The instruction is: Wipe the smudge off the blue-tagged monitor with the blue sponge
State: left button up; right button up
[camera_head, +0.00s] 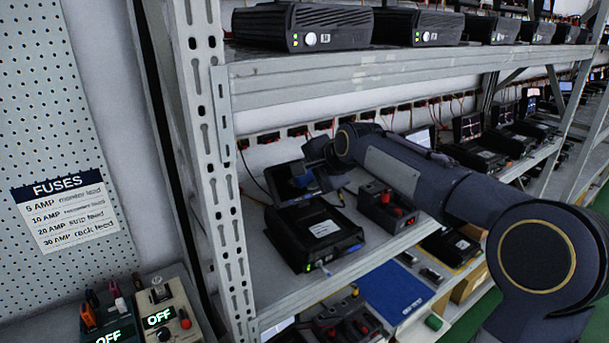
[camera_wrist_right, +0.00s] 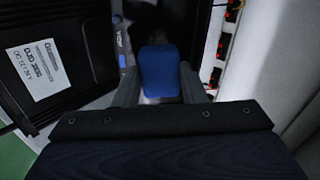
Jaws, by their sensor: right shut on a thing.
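My right gripper (camera_head: 322,172) reaches over the middle shelf, beside a small dark monitor (camera_head: 282,184) behind a black box unit. In the right wrist view, the gripper (camera_wrist_right: 158,84) is shut on the blue sponge (camera_wrist_right: 158,70), which sits between its fingers. The sponge's far end is close to a dark surface; I cannot tell whether it touches. A small blue tag (camera_wrist_right: 122,60) shows just left of the sponge. My arm and gripper hide part of the monitor, and I cannot make out the smudge clearly. My left gripper is not in view.
The black unit (camera_head: 314,232) with a white label stands in front of the monitor. A dark box with red knobs (camera_head: 386,206) is to its right. The rack upright (camera_head: 218,180) bounds the left, and the upper shelf (camera_head: 400,68) lies overhead.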

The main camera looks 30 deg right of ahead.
aim_at(287, 183)
jog(key=shift+w+d, duration=0.15)
jog(key=shift+d, duration=0.7)
jog(key=shift+w+d, duration=0.1)
jog(key=shift+d, duration=0.7)
jog(key=shift+s+a+p, duration=0.15)
jog(key=shift+a+p, duration=0.05)
jog(key=shift+a, duration=0.75)
jog(key=shift+s+a+p, duration=0.1)
jog(key=shift+a+p, duration=0.1)
jog(key=shift+a, duration=0.75)
jog(key=shift+s+a+f, duration=0.1)
jog(key=shift+s+a, duration=0.05)
jog(key=shift+a, duration=1.7)
jog(key=p+v, duration=0.1)
jog(key=v, duration=0.5)
